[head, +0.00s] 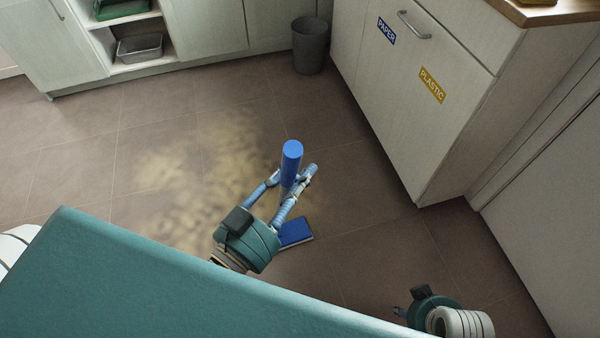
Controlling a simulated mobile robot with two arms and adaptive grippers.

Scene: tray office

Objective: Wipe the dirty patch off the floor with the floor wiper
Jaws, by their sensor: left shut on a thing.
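The floor wiper has a blue upright handle (290,160) and a flat blue head (296,232) low at the floor. My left gripper (289,183) is shut on the wiper's handle, below its top end. The dirty patch (205,160) is a yellowish-brown smear on the brown tiles, spreading left of and behind the wiper. The wiper's head is at the right, near edge of the patch; I cannot tell if it touches the floor. My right gripper (400,312) is at the lower right, partly hidden, apart from the wiper; its fingers show too little to judge.
A teal surface (150,285) fills the lower left foreground. A grey bin (310,46) stands at the back by white cabinets. A cabinet with PAPER and PLASTIC labels (432,85) stands at the right. An open shelf (135,65) holds trays. Floor between is clear.

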